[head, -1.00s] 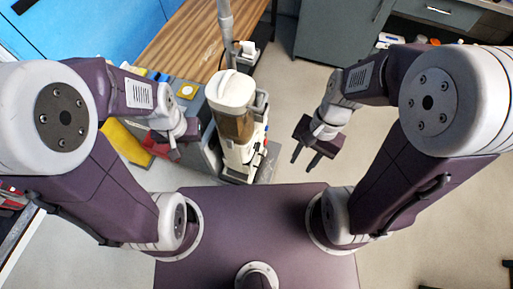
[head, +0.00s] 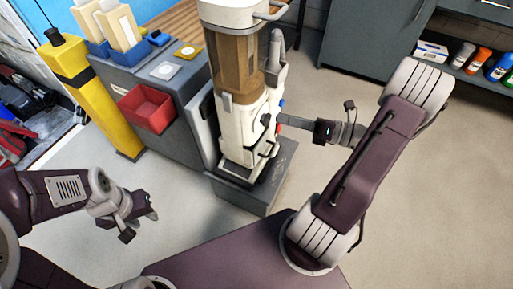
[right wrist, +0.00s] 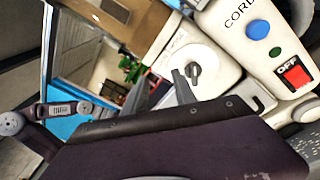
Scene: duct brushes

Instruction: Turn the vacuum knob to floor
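The vacuum (head: 240,110) stands upright in the middle of the head view, white with a brown see-through canister. In the right wrist view its grey knob (right wrist: 192,70) sits on a round plate on a white panel. My right gripper (right wrist: 162,86) is open and empty. One fingertip appears close to the knob in the picture; whether they touch is unclear. In the head view my right gripper (head: 289,120) is at the vacuum's right side. My left gripper (head: 141,226) is open and empty, low at the left, away from the vacuum.
A blue button (right wrist: 258,29) and red OFF switch (right wrist: 295,76) are beside the knob's panel. A grey cabinet (head: 180,110) with a red bin (head: 147,108) and a yellow post (head: 95,95) stand left of the vacuum. Floor at the right is open.

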